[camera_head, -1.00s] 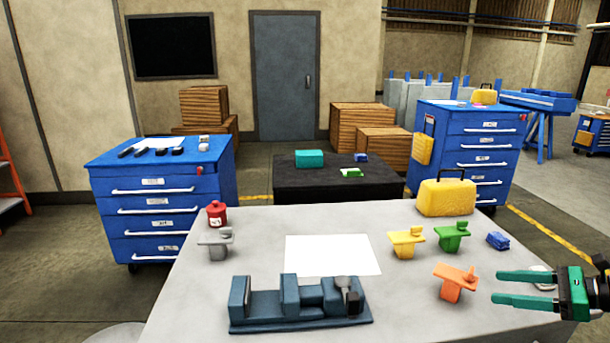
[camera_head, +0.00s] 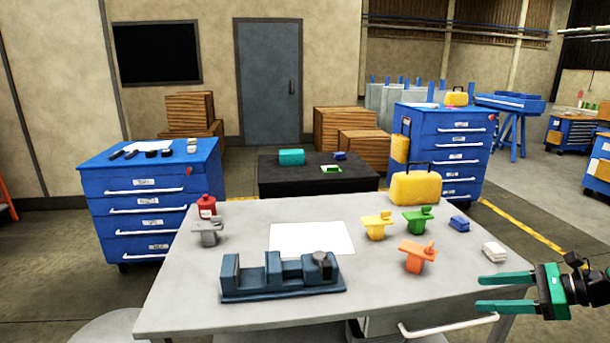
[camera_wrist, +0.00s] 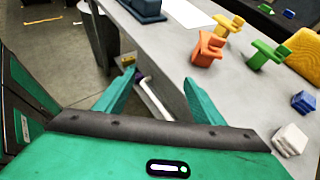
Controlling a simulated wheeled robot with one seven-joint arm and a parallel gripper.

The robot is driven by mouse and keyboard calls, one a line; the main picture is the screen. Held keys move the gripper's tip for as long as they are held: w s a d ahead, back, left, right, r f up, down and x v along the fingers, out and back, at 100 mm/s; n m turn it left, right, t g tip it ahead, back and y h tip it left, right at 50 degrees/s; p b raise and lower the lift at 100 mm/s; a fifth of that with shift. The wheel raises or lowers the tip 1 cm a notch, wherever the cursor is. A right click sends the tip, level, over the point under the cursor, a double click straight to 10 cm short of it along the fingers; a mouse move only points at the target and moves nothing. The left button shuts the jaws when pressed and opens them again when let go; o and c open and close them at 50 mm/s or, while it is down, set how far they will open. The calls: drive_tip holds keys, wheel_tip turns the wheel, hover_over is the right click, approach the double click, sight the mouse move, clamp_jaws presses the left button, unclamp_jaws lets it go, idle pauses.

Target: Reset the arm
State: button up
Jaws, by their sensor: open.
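My gripper (camera_head: 506,293) is at the right side of the head view, with its green fingers spread apart and nothing between them. It is off the right front edge of the grey table (camera_head: 190,290). In the wrist view my gripper (camera_wrist: 158,98) shows from above, its open fingers at the table's edge, with a drawer handle and floor visible between them.
On the table are a blue-grey vise-like fixture (camera_head: 283,278), a white sheet (camera_head: 312,239), a red can (camera_head: 206,207), grey (camera_head: 208,231), yellow (camera_head: 377,225), green (camera_head: 419,220) and orange (camera_head: 417,256) parts, a blue block (camera_head: 459,223), a white block (camera_head: 494,252) and a yellow case (camera_head: 416,187).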

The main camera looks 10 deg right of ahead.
drive_tip(key=s+a+n+g+h, duration=0.45)
drive_tip(key=a+n+g, duration=0.2)
drive_tip(key=n, duration=0.25)
drive_tip(key=s+a+r+n+h, duration=0.1)
drive_tip(key=s+r+n+h, duration=0.1)
drive_tip(key=s+n, duration=0.3)
drive_tip(key=s+a+r+n+g+h, duration=0.1)
drive_tip(key=s+r+n, duration=0.4)
drive_tip(key=s, duration=0.6)
drive_tip(key=shift+s+a+h, duration=0.15)
drive_tip(key=shift+a+h, duration=0.55)
drive_tip(key=shift+h, duration=0.15)
